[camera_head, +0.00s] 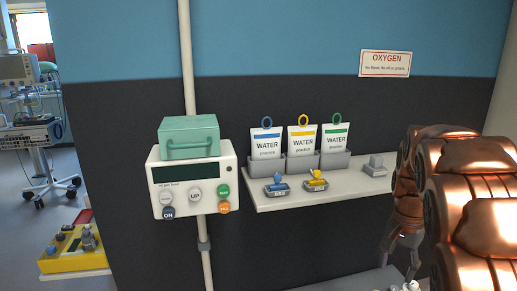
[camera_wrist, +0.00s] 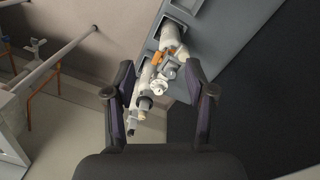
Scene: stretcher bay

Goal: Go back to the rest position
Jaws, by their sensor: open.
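My gripper (camera_wrist: 160,103) is open in the wrist view, with its two dark fingers apart and nothing between them. Beyond the fingers, lower down, are white and grey cylindrical fittings (camera_wrist: 171,40) with orange parts on a grey panel; they look apart from the fingers. In the head view my copper-coloured arm fills the right side, and part of my gripper (camera_head: 398,243) shows below the shelf, at its right end.
A wall shelf (camera_head: 330,193) holds three WATER pouches (camera_head: 302,140) in a grey holder, with two small clips in front and a grey block at right. A pump (camera_head: 192,183) is on a pole at left. A yellow box (camera_head: 74,258) lies lower left. Pale rails (camera_wrist: 60,55) run at left in the wrist view.

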